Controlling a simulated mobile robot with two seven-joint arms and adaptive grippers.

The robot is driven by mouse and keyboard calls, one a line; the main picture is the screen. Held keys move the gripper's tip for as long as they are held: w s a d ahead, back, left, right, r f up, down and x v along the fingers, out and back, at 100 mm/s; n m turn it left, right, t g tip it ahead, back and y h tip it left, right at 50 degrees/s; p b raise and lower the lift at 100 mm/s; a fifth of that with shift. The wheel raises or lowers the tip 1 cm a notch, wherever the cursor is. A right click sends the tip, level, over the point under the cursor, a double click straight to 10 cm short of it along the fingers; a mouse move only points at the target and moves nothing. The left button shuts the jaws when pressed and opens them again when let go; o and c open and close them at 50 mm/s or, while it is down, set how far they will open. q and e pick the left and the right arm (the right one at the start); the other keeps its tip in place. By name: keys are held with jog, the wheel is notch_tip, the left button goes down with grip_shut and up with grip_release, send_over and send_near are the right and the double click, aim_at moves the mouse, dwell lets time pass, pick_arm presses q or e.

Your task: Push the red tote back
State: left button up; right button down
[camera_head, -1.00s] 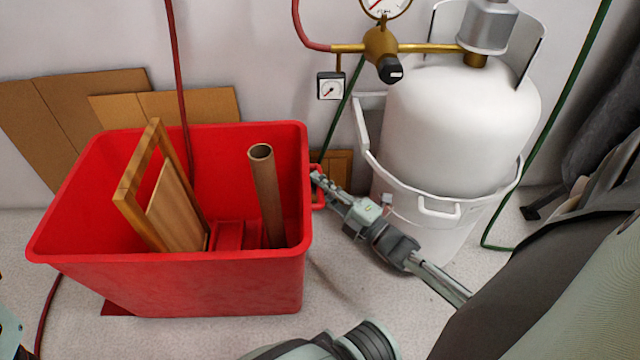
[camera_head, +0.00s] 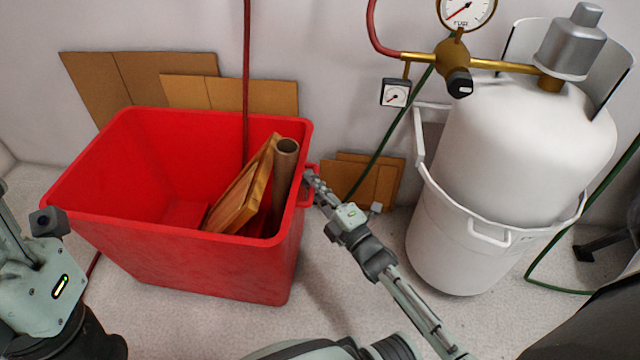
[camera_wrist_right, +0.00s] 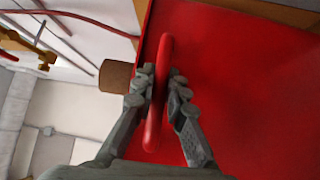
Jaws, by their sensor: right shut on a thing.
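The red tote (camera_head: 170,262) stands on the floor at left centre in the head view, open side up and angled to the wall. A wooden frame (camera_head: 237,205) leans inside it against or close to a brown tube (camera_head: 284,165), both at its right end. My right gripper (camera_head: 312,182) is at the tote's right side. In the right wrist view its fingers (camera_wrist_right: 160,90) are shut on the tote's red handle (camera_wrist_right: 156,115), one on each side. My left gripper (camera_head: 10,225) is partly in view at the left edge, left of the tote; its fingertips are cut off.
Cardboard sheets (camera_head: 135,78) lean on the wall behind the tote, with more pieces (camera_head: 370,185) to its right. A white gas tank (camera_head: 525,135) stands in a white bucket (camera_head: 450,250) right of my right arm.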

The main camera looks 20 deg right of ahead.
jog(key=shift+w+a, duration=0.1)
jog(key=shift+a, duration=0.2)
jog(key=c, duration=1.6)
grip_release()
jog(key=shift+a, duration=0.1)
jog(key=shift+o, duration=0.3)
jog(key=v, duration=1.2)
